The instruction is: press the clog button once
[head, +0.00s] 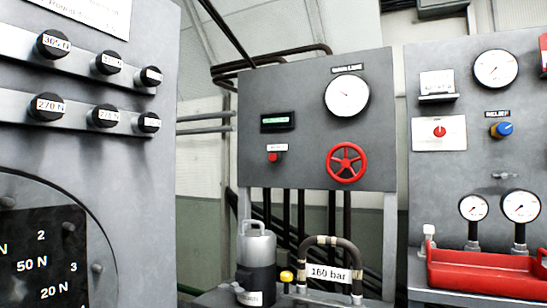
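No label that I can read says clog, so I cannot tell which button is the clog button. A small red button (273,157) sits on the middle grey panel, below a small green display, under a white label too small to read. Another red button or knob (439,131) sits on a white plate on the right panel. A yellow cap or button (286,276) stands low, beside the grey canister. Neither of my grippers is in view.
The middle panel (300,100) also carries a gauge (347,96) and a red handwheel (346,162). A canister (257,262) and a hose marked 160 bar (329,273) stand below. A blue knob (501,129) and red tray (480,268) are right. A grey cabinet (140,180) fills the left.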

